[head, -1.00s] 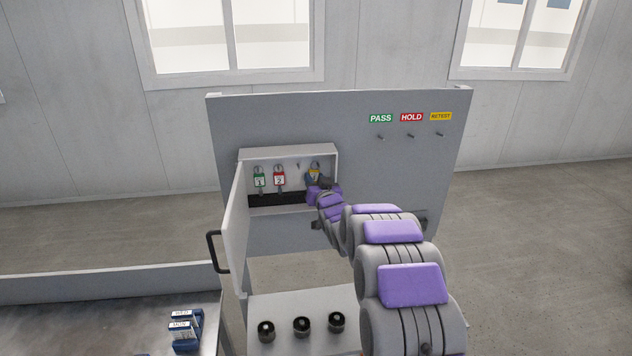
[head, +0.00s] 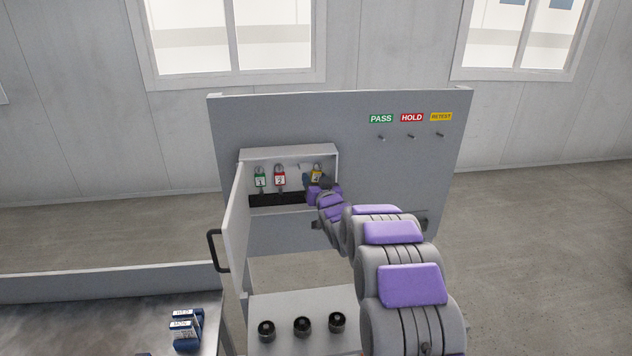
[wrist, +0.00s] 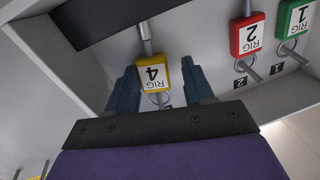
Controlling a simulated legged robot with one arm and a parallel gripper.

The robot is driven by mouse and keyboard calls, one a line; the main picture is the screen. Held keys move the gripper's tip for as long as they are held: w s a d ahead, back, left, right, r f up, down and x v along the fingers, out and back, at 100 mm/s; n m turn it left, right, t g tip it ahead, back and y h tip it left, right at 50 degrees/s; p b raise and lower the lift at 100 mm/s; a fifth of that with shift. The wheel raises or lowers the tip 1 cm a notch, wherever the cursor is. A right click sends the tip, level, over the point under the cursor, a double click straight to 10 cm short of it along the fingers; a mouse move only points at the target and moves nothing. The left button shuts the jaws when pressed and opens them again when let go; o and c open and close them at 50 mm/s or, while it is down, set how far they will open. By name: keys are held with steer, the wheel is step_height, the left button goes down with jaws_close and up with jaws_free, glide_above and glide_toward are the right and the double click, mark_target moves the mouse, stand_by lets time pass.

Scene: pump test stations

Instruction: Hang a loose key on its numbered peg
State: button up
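The yellow RIG 4 key tag (wrist: 154,74) is between the two blue fingers of my gripper (wrist: 160,88) in the wrist view, which is upside down. The fingers stand apart, with a visible gap at the right finger. The tag also shows in the head view (head: 317,171), at the right end of the peg row in the open cabinet (head: 288,153). Its ring is by the back panel; I cannot tell whether it is around a peg. The red RIG 2 tag (head: 280,179) and green RIG 1 tag (head: 260,180) hang on their pegs. An empty-looking peg (head: 299,167) shows beside the yellow tag.
The cabinet door (head: 236,230) with its black handle (head: 215,250) stands open at the left. PASS, HOLD and RETEST signs (head: 411,118) are above bare pegs at the right. Black knobs (head: 302,326) are on a panel below. Blue labelled blocks (head: 186,330) stand on the left bench (head: 100,320).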

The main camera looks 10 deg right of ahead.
steer(key=shift+o, duration=0.4)
steer(key=shift+d, duration=0.4)
steer(key=shift+s+d+f, duration=0.1)
steer(key=shift+f, duration=0.05)
steer(key=shift+s, duration=0.2)
steer(key=s+d+b, duration=0.1)
steer(key=s+d, duration=0.1)
steer(key=s, duration=1.5)
steer(key=s+d+f+g+h+b, duration=0.1)
steer(key=s+f+g+h+b, duration=0.15)
steer(key=s+f+g, duration=0.5)
steer(key=s+f+g+h+b, duration=0.15)
steer(key=s+f+b, duration=0.25)
steer(key=s, duration=0.7)
steer(key=s+a+f+g+b, duration=0.1)
steer(key=s+g, duration=0.2)
steer(key=s, duration=0.7)
steer(key=s+a+f+g+y+b, duration=0.1)
steer(key=s+g, duration=0.3)
steer(key=s, duration=0.6)
steer(key=s+f+g+b, duration=0.1)
steer(key=s+g+b, duration=0.2)
steer(key=s, duration=0.8)
steer(key=shift+a+f+g, duration=0.3)
steer(key=shift+a+f, duration=0.1)
